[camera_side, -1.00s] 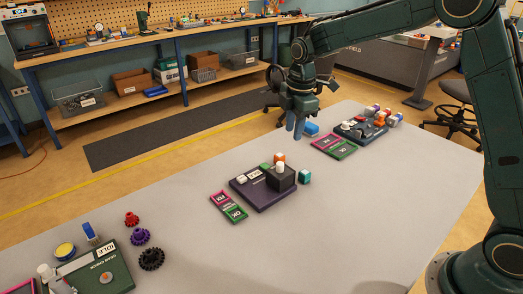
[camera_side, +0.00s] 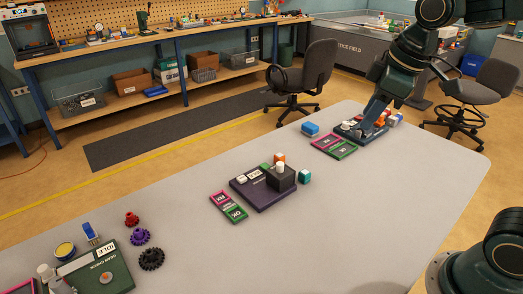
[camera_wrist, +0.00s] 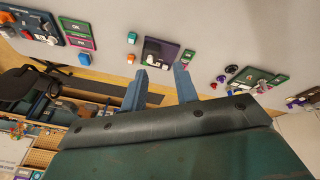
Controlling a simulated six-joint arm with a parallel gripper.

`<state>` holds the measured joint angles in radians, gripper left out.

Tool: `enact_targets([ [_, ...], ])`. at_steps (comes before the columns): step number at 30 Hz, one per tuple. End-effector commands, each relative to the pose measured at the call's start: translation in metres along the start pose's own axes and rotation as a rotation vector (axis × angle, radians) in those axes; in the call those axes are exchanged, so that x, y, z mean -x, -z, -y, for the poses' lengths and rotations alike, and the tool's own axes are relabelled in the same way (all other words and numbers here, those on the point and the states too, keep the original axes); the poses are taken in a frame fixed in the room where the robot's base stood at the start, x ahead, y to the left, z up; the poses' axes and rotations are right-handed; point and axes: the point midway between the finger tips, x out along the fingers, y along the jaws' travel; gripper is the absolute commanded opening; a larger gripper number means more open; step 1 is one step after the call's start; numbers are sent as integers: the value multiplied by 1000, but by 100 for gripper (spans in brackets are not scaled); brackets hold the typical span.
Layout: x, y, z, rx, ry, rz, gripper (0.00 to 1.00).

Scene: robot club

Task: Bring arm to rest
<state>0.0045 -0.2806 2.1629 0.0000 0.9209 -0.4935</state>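My arm is folded up at the upper right of the side view. My gripper (camera_side: 374,110) points down in front of the far station, and its height above the table cannot be told there. In the wrist view, the two blue fingers of my gripper (camera_wrist: 161,82) stand apart with nothing between them, so it is open and empty. The grey table (camera_side: 330,215) lies below it.
The far station (camera_side: 345,133) holds several coloured blocks, with a blue block (camera_side: 310,129) beside it. A dark purple station (camera_side: 262,202) is mid-table. A green gear station (camera_side: 115,268) is front left. Chairs (camera_side: 312,75) stand behind.

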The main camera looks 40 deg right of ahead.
Motion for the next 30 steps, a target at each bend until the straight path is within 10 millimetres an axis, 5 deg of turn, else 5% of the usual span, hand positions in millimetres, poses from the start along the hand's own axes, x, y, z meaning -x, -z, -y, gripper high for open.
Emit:
enact_targets([
  [16, 24, -91, 50, -413, -36, -129, 30],
  [30, 22, -106, 58, -490, -36, -150, 30],
])
